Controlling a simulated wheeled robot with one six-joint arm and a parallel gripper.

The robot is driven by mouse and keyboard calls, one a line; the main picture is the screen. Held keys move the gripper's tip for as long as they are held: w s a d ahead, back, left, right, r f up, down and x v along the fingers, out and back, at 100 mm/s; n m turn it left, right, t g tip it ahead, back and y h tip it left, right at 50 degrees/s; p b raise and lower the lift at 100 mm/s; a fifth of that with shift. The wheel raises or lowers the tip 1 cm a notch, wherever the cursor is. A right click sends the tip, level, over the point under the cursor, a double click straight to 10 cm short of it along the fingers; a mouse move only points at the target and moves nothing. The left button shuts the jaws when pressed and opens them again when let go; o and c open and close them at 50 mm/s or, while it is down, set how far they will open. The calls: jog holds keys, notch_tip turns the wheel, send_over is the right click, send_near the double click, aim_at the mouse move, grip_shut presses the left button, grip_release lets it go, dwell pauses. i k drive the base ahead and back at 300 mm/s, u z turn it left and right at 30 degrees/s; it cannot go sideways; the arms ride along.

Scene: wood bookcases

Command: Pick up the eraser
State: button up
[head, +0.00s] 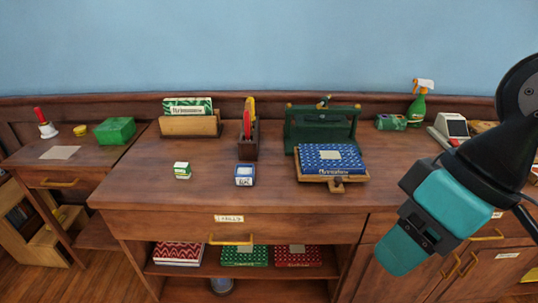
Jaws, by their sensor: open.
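A small green and white block (182,170), which looks like the eraser, lies on the left part of the wooden desk top, near its front. A small blue and white box (245,175) sits to its right; its label is too small to read. My gripper (402,254), at the teal end of my arm, hangs at the right, in front of the cabinet and well apart from both small items. It is open and holds nothing that I can see; the gap between its fingers is hard to make out.
A wooden card holder (190,126) and a pen holder (247,148) stand behind the block. A blue box (330,158) on a wooden stand and a dark green case (305,128) are to the right. The desk top (145,185) is clear around the block.

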aim_at(182, 170)
jog(key=u, duration=0.85)
jog(key=k, duration=1.15)
jog(key=u, duration=1.45)
jog(key=i, duration=2.05)
jog(key=z, duration=0.4)
jog(key=i, duration=0.8)
jog(key=z, duration=1.6)
jog(key=i, duration=0.95)
jog(key=z, duration=0.9)
